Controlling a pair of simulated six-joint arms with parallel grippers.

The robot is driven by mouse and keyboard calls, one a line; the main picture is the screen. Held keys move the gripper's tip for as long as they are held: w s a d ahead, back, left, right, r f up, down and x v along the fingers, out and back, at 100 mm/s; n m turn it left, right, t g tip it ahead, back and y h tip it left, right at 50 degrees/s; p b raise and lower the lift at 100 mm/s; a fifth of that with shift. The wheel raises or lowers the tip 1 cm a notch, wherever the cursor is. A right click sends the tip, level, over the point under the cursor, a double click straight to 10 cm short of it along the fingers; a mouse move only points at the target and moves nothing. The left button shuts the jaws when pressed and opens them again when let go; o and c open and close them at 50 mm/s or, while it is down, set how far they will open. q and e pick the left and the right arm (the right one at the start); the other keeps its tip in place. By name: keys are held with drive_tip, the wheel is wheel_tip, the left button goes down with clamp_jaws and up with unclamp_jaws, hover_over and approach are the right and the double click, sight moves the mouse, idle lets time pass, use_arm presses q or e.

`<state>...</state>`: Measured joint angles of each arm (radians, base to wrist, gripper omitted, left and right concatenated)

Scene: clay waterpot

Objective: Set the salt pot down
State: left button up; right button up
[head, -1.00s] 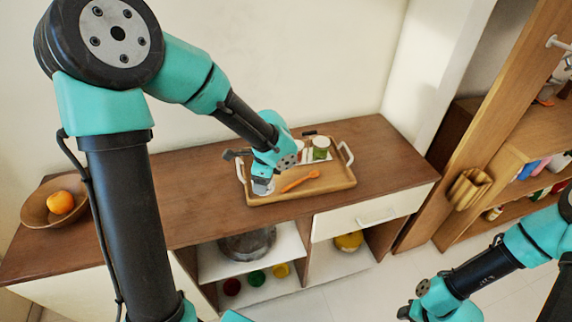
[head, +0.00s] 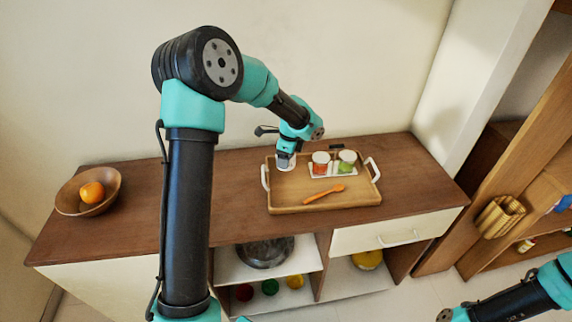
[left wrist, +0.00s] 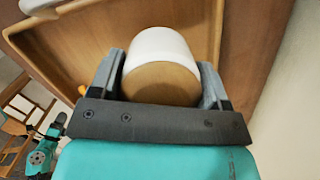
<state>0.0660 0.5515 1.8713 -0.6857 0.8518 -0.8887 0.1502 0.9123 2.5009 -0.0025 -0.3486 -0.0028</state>
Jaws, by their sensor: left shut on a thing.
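The salt pot (head: 285,164) is a white cylinder with a wooden disc-shaped face, which shows in the left wrist view (left wrist: 160,82). My left gripper (head: 286,157) is shut on it, with one finger on each side. It holds the pot at the left back part of the wooden tray (head: 290,196). Whether the pot touches the tray I cannot tell.
An orange spoon (head: 323,195) lies on the tray. The tray stands on a brown counter (head: 230,190). The wall is close behind the counter. The tray's front left is bare.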

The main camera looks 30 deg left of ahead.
use_arm(q)
drive_tip(key=shift+f, duration=1.75)
drive_tip(key=shift+f, duration=0.1)
drive_tip(key=o, duration=1.1)
drive_tip(key=shift+c, duration=0.2)
drive_tip(key=r, duration=0.4)
drive_tip(key=d+r, duration=0.1)
drive_tip(key=r, duration=0.7)
drive_tip(key=shift+w+d, duration=0.2)
drive_tip(key=shift+d, duration=0.2)
drive_tip(key=shift+f, duration=0.1)
